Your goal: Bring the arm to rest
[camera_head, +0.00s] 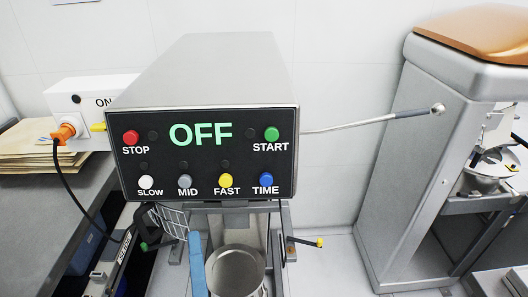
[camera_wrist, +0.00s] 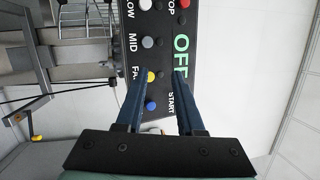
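My gripper (camera_wrist: 160,75) shows in the wrist view with its two dark blue fingers apart and nothing between them. Its fingers point toward the mixer's black control panel, which appears turned on its side there. In the head view the panel (camera_head: 205,157) faces me on the grey mixer head. Its display reads OFF (camera_head: 200,134). Red stop, green start and white, grey, yellow and blue buttons show on it. I cannot tell from the wrist view whether the fingertips touch the panel. I cannot clearly make out my gripper in the head view.
A metal bowl (camera_head: 236,272) stands below the mixer head, beside a blue strip (camera_head: 197,265) that I cannot identify. A white switch box (camera_head: 85,98) with an orange plug is at left. A tall grey machine (camera_head: 405,160) stands at right.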

